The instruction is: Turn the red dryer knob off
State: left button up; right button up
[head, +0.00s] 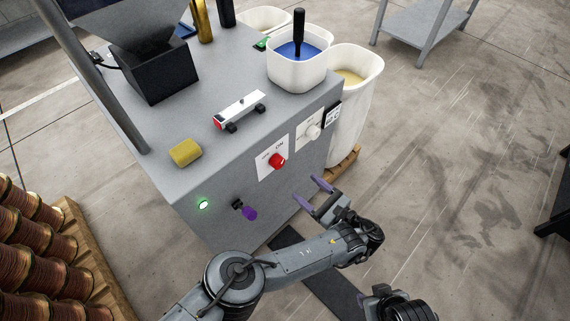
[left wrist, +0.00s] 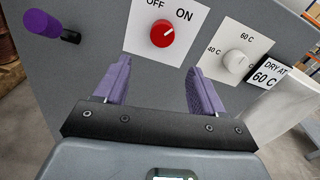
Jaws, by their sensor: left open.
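The red dryer knob (head: 277,161) sits on a white OFF/ON plate (head: 266,171) on the front of the grey machine. It also shows in the left wrist view (left wrist: 162,33), with a pale mark on its face. OFF is printed above left, ON above right. My left gripper (head: 313,193) is open and empty, its purple fingers apart from the knob, lower and to its right in the head view. In the left wrist view the knob appears beyond and between the fingertips (left wrist: 159,65).
A white temperature knob (left wrist: 235,61) is right of the red one, beside a "DRY AT 60 C" sign (left wrist: 268,75). A purple handle (head: 249,213) sticks out lower left, near a lit green lamp (head: 203,204). Copper spools (head: 35,245) stand far left.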

aim_at(281, 165)
pick_arm(q)
jog(key=x, duration=0.3)
jog(key=p+x, duration=0.1)
jog(key=x, duration=0.2)
jog(key=r+p+x, duration=0.1)
jog(key=x, duration=0.3)
jog(key=shift+w+a, duration=0.35)
jog(key=shift+w, duration=0.05)
jog(key=shift+c, duration=0.3)
jog(key=c, duration=1)
